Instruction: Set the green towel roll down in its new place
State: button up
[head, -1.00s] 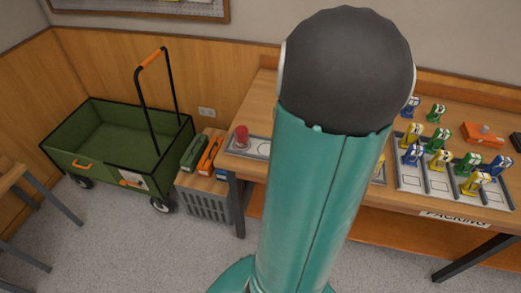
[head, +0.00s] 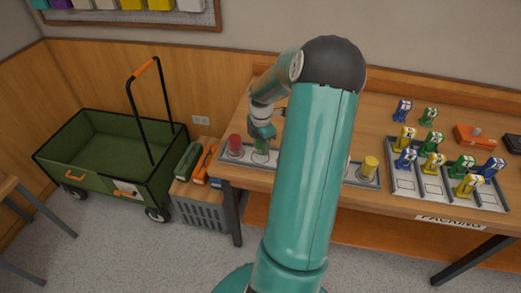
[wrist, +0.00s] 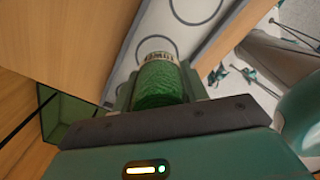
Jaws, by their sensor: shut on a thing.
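The green towel roll (wrist: 160,85) is between the two fingers of my gripper (wrist: 160,93) in the wrist view, with a pale lettered band at its far end. In the head view my gripper (head: 262,134) points down over the left part of a grey strip tray (head: 232,157), shut on the green roll (head: 261,147). The roll is just right of a red roll (head: 235,143) standing on the tray. I cannot tell whether the green roll touches the tray. The tray (wrist: 150,22) shows ring outlines in the wrist view. My arm hides the tray's middle.
A yellow roll (head: 370,166) stands at the tray's right part. Several small blue, green and yellow items (head: 433,162) stand on and behind a grey rack to the right. An orange box (head: 475,135) lies behind. A green cart (head: 110,155) and a grey crate (head: 203,208) stand left.

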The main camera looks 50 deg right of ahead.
aim_at(260, 150)
jog(key=shift+w+d+f, duration=0.1)
jog(key=shift+w+f, duration=0.05)
jog(key=shift+f, duration=0.75)
jog(key=shift+w+f, duration=0.1)
jog(key=shift+f, duration=0.8)
jog(key=shift+f, duration=0.2)
jog(key=o, duration=1)
jog(key=shift+r, duration=0.1)
notch_tip(260, 150, up, 12)
jog(key=shift+r, duration=0.15)
